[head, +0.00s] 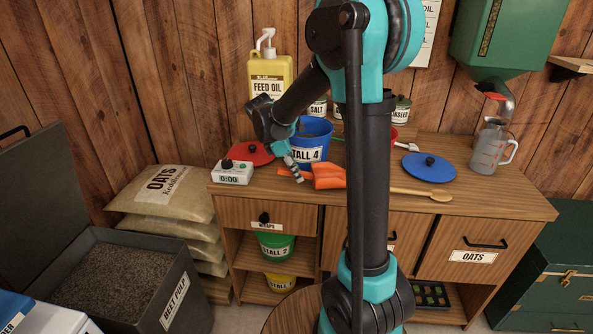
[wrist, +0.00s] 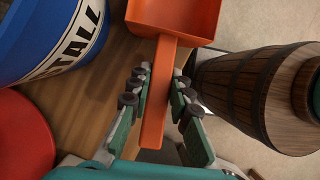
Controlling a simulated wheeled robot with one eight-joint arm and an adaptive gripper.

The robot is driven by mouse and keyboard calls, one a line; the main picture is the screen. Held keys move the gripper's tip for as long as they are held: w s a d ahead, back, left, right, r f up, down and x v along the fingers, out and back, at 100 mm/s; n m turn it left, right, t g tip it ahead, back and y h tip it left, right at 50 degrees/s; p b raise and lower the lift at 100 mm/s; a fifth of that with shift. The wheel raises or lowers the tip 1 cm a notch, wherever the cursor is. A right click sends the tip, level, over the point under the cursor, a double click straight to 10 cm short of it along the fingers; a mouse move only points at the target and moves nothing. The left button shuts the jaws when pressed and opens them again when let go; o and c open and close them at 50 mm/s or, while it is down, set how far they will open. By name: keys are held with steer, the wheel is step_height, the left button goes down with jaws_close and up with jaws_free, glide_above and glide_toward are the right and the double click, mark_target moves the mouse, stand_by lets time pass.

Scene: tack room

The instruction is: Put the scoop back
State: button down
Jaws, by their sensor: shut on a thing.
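The orange scoop (wrist: 153,125) shows in the wrist view with its handle between my fingers and its open bowl (wrist: 175,15) beyond them. My gripper (wrist: 160,95) is shut on the handle. In the head view my gripper (head: 297,172) points down near the front of the counter, beside the blue STALL 4 bucket (head: 313,153). The scoop (head: 328,177) shows there as an orange shape, partly hidden by my arm. I cannot tell whether it touches the counter. The bucket (wrist: 45,35) stands left of the scoop in the wrist view.
A blue lid (head: 429,167), wooden spoon (head: 420,193) and clear jug (head: 490,150) stand right. A BEET PULP bin (head: 180,290) is at lower left. A barrel (wrist: 255,95) is in the wrist view.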

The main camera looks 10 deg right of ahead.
steer(key=c, duration=1.3)
jaws_free()
steer(key=v, duration=1.2)
